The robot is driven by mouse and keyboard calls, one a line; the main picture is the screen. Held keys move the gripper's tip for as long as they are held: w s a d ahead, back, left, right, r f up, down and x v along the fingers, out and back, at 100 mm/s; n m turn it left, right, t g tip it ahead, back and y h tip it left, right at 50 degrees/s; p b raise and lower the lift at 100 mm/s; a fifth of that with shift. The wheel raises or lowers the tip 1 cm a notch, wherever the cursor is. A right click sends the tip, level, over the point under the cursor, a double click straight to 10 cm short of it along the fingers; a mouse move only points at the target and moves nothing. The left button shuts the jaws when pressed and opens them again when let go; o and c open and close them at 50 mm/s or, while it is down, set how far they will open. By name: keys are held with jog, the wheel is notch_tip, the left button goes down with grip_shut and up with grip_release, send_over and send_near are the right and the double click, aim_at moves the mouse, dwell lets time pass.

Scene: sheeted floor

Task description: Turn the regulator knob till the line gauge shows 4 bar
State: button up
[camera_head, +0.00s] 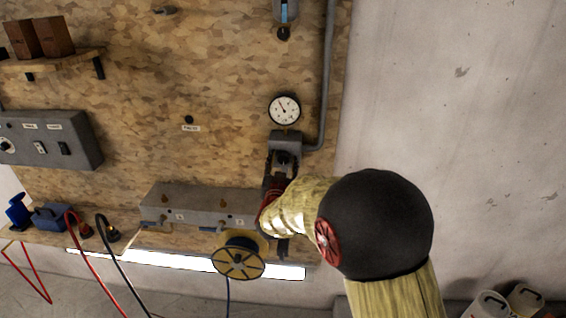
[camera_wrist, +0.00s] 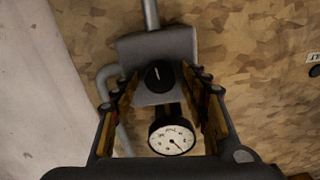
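The line gauge (camera_head: 284,109) is a round white dial with a black rim, above the grey regulator body (camera_head: 285,139). Its needle leans up and left; the numbers are too small to read. In the wrist view the scene is upside down, with the gauge (camera_wrist: 172,138) below the regulator knob (camera_wrist: 159,76). The knob is black and round with a pale pointer line. My gripper (camera_wrist: 165,88) is open, its two fingers on either side of the knob with visible gaps. In the head view my gripper (camera_head: 282,165) is just below the regulator body, partly hidden by my arm.
A grey pipe (camera_head: 328,75) runs beside the gauge to the regulator. A grey manifold (camera_head: 190,205) and a yellow reel (camera_head: 238,257) sit below left. A grey control box (camera_head: 48,138) is at the far left. The wall right of the board is bare.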

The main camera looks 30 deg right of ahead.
jog(key=shift+c, duration=1.2)
jog(key=c, duration=0.8)
jog(key=shift+c, duration=0.2)
jog(key=shift+f+m+b, duration=0.2)
jog(key=shift+m+b, duration=0.2)
jog(key=shift+b, duration=0.65)
jog(key=shift+r+m+b, duration=0.1)
jog(key=shift+m+b, duration=0.4)
jog(key=o, duration=1.2)
jog(key=shift+c, duration=0.2)
